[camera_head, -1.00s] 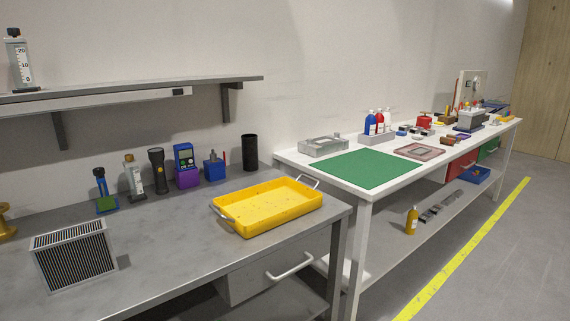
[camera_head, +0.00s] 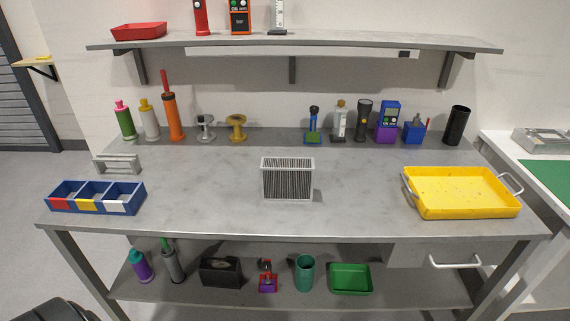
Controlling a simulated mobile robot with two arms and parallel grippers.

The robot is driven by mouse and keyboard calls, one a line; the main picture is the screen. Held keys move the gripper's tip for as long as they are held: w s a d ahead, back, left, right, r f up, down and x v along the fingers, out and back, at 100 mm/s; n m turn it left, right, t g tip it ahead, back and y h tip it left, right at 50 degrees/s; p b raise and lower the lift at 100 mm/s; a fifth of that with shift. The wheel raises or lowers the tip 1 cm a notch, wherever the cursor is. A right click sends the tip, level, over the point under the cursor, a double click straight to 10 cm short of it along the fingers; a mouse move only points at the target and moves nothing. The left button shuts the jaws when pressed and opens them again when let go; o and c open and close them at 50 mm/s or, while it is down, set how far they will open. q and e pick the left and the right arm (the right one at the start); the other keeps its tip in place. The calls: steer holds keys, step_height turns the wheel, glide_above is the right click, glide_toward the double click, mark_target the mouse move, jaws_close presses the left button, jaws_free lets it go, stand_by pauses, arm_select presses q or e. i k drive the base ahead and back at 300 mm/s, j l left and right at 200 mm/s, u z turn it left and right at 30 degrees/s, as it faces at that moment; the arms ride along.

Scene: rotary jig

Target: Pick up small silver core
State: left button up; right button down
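A small silver block with dark vertical fins (camera_head: 287,180), which looks like the silver core, stands upright on the grey workbench (camera_head: 215,205). It is near the middle of the bench top, with clear bench around it. Nothing is touching it. Neither of my grippers shows in the head view.
A yellow tray with handles (camera_head: 463,213) is at the bench's right, a blue divided bin (camera_head: 97,198) at its left. Bottles, spools and tools line the back. A shelf (camera_head: 330,41) hangs above. The lower shelf (camera_head: 400,288) holds several items. A white table (camera_head: 505,152) stands right.

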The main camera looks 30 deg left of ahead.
mark_target(283, 179)
steer(key=u, duration=0.95)
steer(key=i+j+z, duration=0.2)
steer(key=j, duration=0.15)
steer(key=i+j+z, duration=0.15)
steer(key=j, duration=0.2)
steer(key=i+j+z, duration=0.2)
steer(key=j, duration=0.15)
steer(key=k, duration=0.1)
